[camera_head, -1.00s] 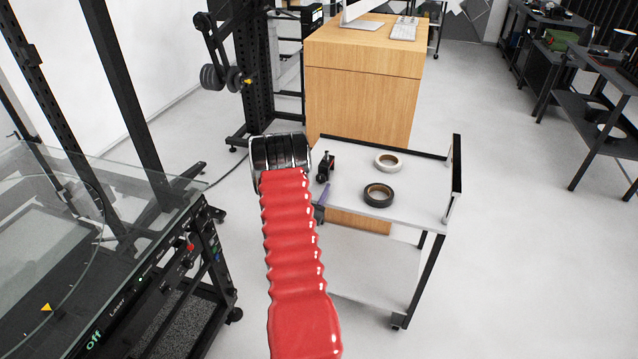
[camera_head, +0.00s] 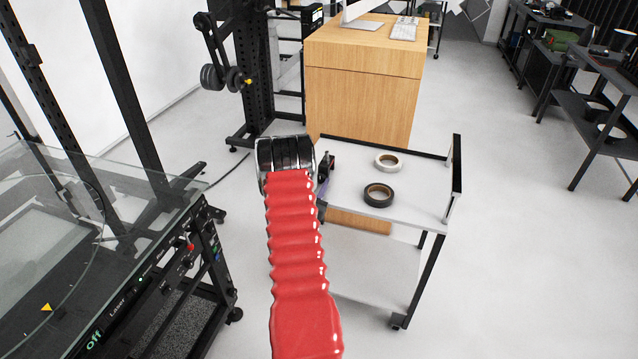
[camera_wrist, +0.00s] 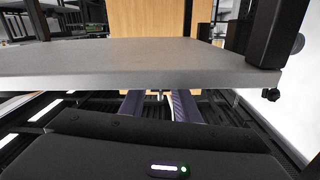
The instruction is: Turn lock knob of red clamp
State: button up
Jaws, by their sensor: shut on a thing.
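The red clamp (camera_head: 327,163), mostly black with a little red, stands at the left edge of the small table in the head view. My red-sleeved arm partly covers it. My gripper (camera_wrist: 158,98) is below the tabletop edge in the wrist view, with its two purple-grey fingers pointing away on either side of a small dark upright part. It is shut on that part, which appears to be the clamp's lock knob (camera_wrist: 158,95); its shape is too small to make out. In the head view, one purple finger shows beside my arm.
The grey tabletop (camera_wrist: 150,62) spans the wrist view just above my fingers. A white tape roll (camera_head: 387,162) and a black tape roll (camera_head: 378,195) lie on it. A wooden cabinet (camera_head: 362,105) stands behind; a glass-topped machine (camera_head: 100,230) is at left.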

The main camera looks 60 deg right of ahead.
jog(key=c, duration=0.3)
jog(key=shift+w+n, duration=0.1)
jog(key=shift+n, duration=2.3)
jog(key=o, duration=1.1)
jog(key=shift+c, duration=0.2)
jog(key=shift+a, duration=0.15)
jog(key=s+a, duration=0.1)
jog(key=a, duration=1.2)
jog(key=shift+s+a, duration=0.25)
jog(key=shift+s, duration=0.1)
